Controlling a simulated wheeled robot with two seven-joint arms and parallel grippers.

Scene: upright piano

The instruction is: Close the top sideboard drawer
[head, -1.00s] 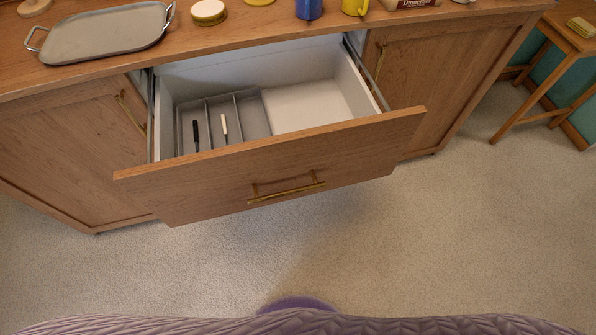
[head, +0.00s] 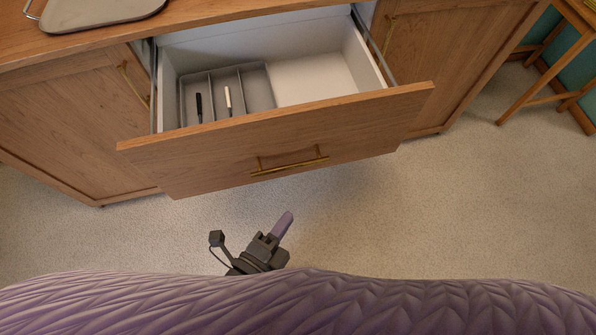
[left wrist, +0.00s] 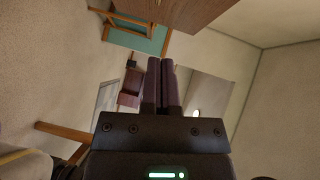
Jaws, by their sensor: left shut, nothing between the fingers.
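The top sideboard drawer (head: 215,164) is pulled well out of the wooden sideboard (head: 60,105). Its front has a brass bar handle (head: 290,166). Inside lies a grey divided tray (head: 258,88) with a black-handled utensil (head: 199,107) and a white-handled one (head: 228,100). My left gripper (head: 283,224) is below the drawer front in the picture, over the carpet and apart from the handle. In the left wrist view its two fingers (left wrist: 162,86) are together with nothing between them. My right gripper is not in view.
A grey tray (head: 95,10) lies on the sideboard top at the left. Cabinet doors flank the drawer on both sides. A wooden stool or small table (head: 540,90) stands at the right. The carpet (head: 450,200) before the sideboard is clear.

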